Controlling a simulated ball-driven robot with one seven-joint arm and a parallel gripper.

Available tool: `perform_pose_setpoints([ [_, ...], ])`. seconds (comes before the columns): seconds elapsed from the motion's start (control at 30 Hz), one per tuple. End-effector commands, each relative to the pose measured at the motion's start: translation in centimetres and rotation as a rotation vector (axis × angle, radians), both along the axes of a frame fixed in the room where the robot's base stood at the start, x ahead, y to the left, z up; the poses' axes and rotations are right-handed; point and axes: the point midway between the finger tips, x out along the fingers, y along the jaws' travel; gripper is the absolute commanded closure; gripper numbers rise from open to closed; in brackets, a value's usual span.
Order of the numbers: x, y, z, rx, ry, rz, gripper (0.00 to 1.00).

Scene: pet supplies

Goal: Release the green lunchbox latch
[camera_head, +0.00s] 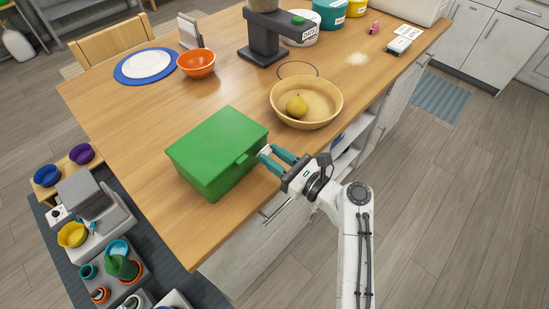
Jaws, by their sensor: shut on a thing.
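The green lunchbox (215,145) stands on the wooden table, near its front edge, with its lid closed. Its green latch (243,159) sticks out from the side that faces my arm. My gripper (267,152) has teal fingers and reaches in from the right at the latch. It is shut on the latch, whose outer end is partly hidden by the fingers.
A wooden bowl (334,113) with a yellow pear (296,106) stands just behind my gripper. An orange bowl (196,64), a blue-rimmed plate (122,72) and a dark feeder stand (264,42) are farther back. The tabletop (130,130) left of the lunchbox is clear.

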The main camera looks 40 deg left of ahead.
Motion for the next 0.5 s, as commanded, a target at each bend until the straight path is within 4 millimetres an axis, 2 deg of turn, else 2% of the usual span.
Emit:
perform_pose_setpoints([
  [0.03,0.0,0.0,-1.0,0.024,0.002,0.001,0.99],
  [0.5,0.0,-0.5,-2.2,0.232,-0.003,0.0,0.99],
])
